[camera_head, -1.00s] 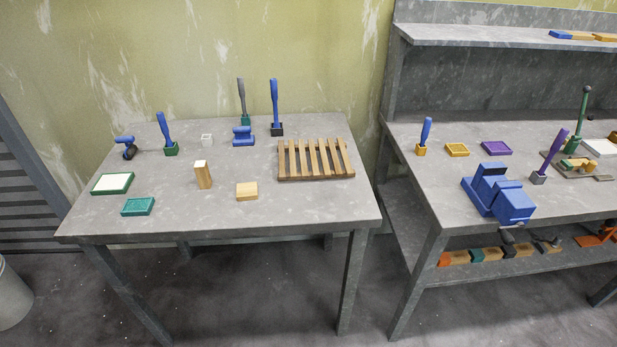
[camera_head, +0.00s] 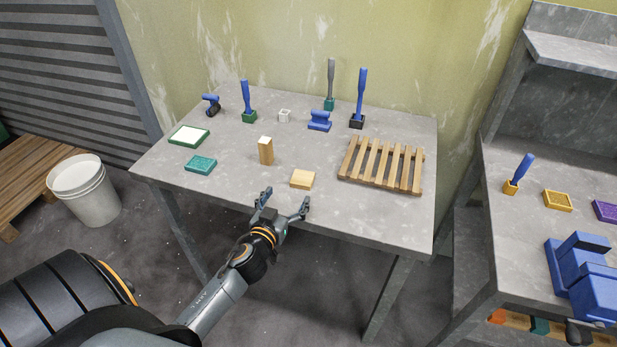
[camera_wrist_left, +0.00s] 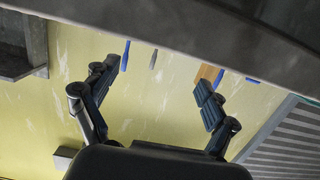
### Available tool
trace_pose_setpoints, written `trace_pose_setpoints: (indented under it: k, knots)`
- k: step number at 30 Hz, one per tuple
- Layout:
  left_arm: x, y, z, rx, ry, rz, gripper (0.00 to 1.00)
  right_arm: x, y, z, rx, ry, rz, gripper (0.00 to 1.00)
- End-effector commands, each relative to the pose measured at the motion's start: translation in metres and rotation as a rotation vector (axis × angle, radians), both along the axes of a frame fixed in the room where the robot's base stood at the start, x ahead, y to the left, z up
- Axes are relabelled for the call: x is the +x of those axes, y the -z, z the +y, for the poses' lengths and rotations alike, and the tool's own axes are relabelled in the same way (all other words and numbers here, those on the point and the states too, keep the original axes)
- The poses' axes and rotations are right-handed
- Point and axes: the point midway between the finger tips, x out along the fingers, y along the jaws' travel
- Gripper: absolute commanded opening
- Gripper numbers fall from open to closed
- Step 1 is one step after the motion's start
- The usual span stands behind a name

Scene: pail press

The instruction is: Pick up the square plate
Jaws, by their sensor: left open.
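Several flat, squarish pieces lie on the grey table, and I cannot tell for sure which one is the square plate. They are a green-rimmed plate with a white top (camera_head: 189,136) at the left, a teal textured plate (camera_head: 201,165) at the front left, and a pale wooden slab (camera_head: 302,179) near the front edge. My left gripper (camera_head: 285,203) is open and empty at the table's front edge, just in front of the wooden slab. Its spread fingers also show in the left wrist view (camera_wrist_left: 155,88). My right gripper is not in view.
An upright wooden block (camera_head: 266,151) stands mid-table, with a slatted wooden rack (camera_head: 382,165) to its right. A white bucket (camera_head: 84,191) is on the floor at left. A second bench (camera_head: 518,233) stands at right.

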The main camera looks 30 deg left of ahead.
Motion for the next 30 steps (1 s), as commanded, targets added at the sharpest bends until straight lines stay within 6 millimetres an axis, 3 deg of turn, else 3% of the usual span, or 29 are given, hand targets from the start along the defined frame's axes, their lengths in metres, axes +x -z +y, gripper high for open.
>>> trace_pose_setpoints:
  k: [3, 11, 21, 30]
  knots:
    - [0.021, 0.002, 0.004, 0.000, 0.001, -0.001, 0.86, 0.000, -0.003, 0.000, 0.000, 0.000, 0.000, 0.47]
    - [0.040, 0.007, 0.008, 0.000, 0.001, 0.000, 0.86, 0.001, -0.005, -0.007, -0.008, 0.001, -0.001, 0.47]
    - [0.082, 0.018, 0.014, 0.001, 0.000, 0.000, 0.86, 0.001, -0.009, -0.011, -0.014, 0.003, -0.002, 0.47]
    - [0.085, 0.019, 0.015, 0.000, 0.001, 0.001, 0.84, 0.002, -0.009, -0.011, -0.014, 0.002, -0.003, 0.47]
